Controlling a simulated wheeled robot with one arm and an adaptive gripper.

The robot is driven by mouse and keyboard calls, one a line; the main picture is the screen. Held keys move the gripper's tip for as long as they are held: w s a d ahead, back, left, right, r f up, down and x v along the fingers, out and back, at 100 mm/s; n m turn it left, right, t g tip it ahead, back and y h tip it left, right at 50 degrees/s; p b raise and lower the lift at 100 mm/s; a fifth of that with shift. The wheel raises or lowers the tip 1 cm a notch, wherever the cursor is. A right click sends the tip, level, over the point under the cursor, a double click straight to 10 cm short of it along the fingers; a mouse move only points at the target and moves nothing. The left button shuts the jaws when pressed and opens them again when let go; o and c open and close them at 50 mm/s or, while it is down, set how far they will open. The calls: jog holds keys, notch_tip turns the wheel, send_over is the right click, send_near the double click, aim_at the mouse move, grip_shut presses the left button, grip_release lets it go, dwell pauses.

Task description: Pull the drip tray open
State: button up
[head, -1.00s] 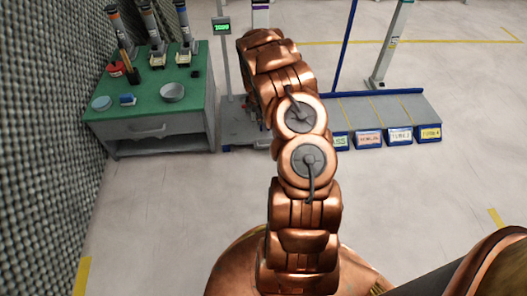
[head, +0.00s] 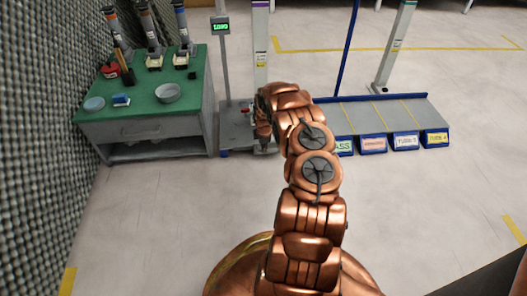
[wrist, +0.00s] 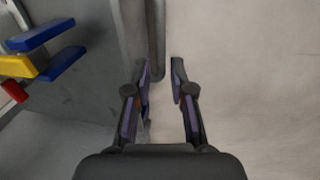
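My gripper (wrist: 161,62) is open in the wrist view, its two dark fingers pointing up the picture. A grey rounded bar (wrist: 158,30), like a handle, runs down into the gap between the fingertips, alongside a grey panel (wrist: 85,85). I cannot tell whether the fingers touch it. I cannot tell for sure that this panel is the drip tray. In the head view my arm's end is beside the low grey stand (head: 236,141) under the display post, and my arm hides its right part.
A blue-edged platform with labelled bins (head: 405,142) lies right. Blue, yellow and red parts (wrist: 45,50) are left of my gripper. Bare floor (wrist: 260,80) lies right.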

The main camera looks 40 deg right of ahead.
jog(key=shift+w+d+f, duration=0.1)
jog(key=shift+f, duration=0.85)
grip_shut()
